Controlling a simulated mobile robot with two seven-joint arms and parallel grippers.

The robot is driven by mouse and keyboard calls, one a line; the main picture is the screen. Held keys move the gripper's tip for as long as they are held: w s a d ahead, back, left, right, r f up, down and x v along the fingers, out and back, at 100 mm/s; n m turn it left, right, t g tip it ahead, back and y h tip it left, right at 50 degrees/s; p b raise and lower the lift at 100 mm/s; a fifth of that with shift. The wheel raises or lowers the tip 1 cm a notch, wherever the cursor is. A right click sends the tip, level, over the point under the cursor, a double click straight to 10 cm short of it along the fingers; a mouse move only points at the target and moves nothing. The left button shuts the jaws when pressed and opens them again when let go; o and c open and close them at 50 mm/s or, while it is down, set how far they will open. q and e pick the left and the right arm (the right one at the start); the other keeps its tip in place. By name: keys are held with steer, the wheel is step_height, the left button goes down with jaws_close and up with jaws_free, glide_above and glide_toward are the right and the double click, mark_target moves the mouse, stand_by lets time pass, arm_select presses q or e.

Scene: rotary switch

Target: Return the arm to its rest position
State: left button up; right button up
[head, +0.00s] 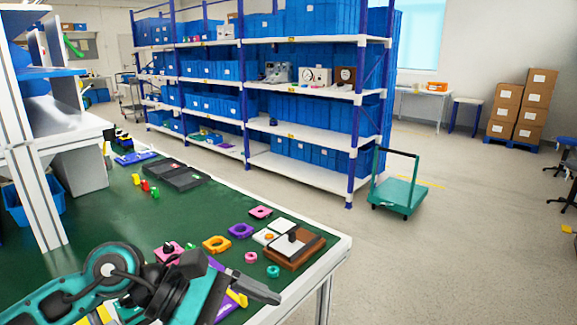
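My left arm reaches in from the lower left over the green table (330,243). My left gripper (258,288) points right, low in the view near the table's front edge. Its fingers look dark and overlap from this angle, so I cannot tell whether it is open or shut. A white plate with a small orange knob (270,235) is at the box's left side. My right gripper is not in view.
Purple (241,231), orange (216,244) and pink (260,212) pieces lie left of the box. Small pink and teal rings lie near the gripper. Dark trays (178,175) lie farther back. A white frame stands at left. Shelves and a teal cart (398,190) stand beyond the table.

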arm_select(q)
steer(key=d+r+n+t+h, duration=0.2)
steer(key=d+r+n+h, duration=0.3)
steer(key=r+h, duration=0.15)
steer(key=w+a+r+n+t+y, duration=0.2)
steer(key=a+r+n+t, duration=0.15)
steer(key=n+t, duration=0.6)
steer(key=w+a+r+n+t+y, duration=0.1)
steer(key=w+a+r+n+t, duration=0.2)
steer(key=n+t, duration=0.7)
steer(key=s+a+f+n+g+y, duration=0.1)
steer(key=a+f+n+g+y, duration=0.3)
steer(key=a+f+n+y, duration=0.65)
steer(key=s+a+f+n+g+y, duration=0.25)
steer(key=f+n+y, duration=0.4)
steer(key=n, duration=0.85)
steer(key=s+a+f+n+g+h, duration=0.1)
steer(key=s+f+n+g+h, duration=0.1)
steer(key=s+f+n+g, duration=0.85)
steer(key=w+d+f+m+t+h, duration=0.1)
steer(key=f+t, duration=0.5)
steer(key=f, duration=0.6)
steer(key=shift+w+d+m+t+h, duration=0.4)
steer(key=shift+d+m, duration=0.6)
steer(key=shift+m, duration=0.65)
